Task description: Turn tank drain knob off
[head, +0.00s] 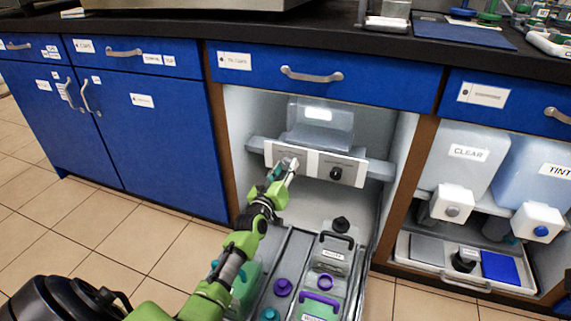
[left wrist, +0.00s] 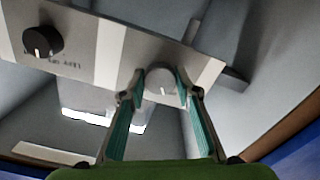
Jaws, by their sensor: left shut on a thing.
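A white control panel (head: 316,164) is mounted below a clear tank (head: 320,123) in the open cabinet bay. It carries two knobs. The black knob (head: 335,173) is on the right half in the head view and shows at the left in the left wrist view (left wrist: 42,41). The light grey knob (left wrist: 160,80) is between the teal fingers of my left gripper (left wrist: 160,90), which is shut on it. In the head view my left gripper (head: 283,170) covers most of that knob. The panel's small lettering is too blurred to read. My right gripper is not in view.
Below the panel, a tray (head: 277,258) holds jugs and containers with purple, teal and black caps. To the right, tanks marked CLEAR (head: 465,160) and TINT (head: 540,175) stand above another tray (head: 465,284). Blue drawers and the dark countertop overhang the bay.

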